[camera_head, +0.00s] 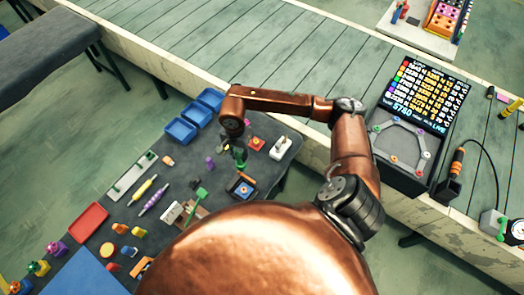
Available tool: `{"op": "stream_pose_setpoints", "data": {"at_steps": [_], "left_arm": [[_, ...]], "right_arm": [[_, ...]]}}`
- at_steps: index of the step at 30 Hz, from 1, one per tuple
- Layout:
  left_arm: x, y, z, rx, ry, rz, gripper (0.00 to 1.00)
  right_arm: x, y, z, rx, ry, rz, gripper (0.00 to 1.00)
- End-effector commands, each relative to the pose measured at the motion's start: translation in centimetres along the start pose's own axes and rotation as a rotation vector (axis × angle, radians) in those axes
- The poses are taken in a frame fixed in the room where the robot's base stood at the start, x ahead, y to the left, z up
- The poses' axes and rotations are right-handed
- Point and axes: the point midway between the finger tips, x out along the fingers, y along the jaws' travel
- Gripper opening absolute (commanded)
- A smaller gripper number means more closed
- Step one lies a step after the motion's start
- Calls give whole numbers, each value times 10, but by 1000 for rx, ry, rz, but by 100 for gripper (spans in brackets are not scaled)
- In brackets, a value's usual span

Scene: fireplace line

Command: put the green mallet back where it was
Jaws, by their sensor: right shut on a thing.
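My right gripper (237,150) hangs down from the copper arm over the right part of the dark table. It is shut on a small green thing (241,160), mostly hidden by the fingers, so I cannot tell its full shape. A green mallet-like thing (200,193) with a blocky head and a thin handle shows below and left of the gripper, apart from it, beside a brown and white block (172,214). My left gripper is not in view.
Blue bins (181,131) stand at the table's far edge. A white switch plate (280,148), a red block (257,143) and a dark square box (240,186) are near the gripper. A red tray (87,222) lies left. A slatted conveyor (215,45) with a display board (425,95) runs behind.

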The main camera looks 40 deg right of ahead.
Motion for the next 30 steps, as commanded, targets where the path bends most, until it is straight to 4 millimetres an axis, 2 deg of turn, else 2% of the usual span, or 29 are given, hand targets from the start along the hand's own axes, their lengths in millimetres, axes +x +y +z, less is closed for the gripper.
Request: {"op": "stream_pose_setpoints", "data": {"at_steps": [1, 3, 9, 12, 18, 30], "left_arm": [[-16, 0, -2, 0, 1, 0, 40], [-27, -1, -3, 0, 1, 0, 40], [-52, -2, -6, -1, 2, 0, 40], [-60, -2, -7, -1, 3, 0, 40], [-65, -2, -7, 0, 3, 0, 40], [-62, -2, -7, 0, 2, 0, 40]], "right_arm": [[0, 8, -6, 122, -5, 4, 0], [10, 17, -15, 305, -4, 7, 0], [36, 49, -38, 757, -3, 6, 0], [45, 62, -47, 911, -2, 4, 0], [55, 74, -54, 1049, -2, 0, 0], [56, 74, -54, 1056, -2, 0, 0]]}}
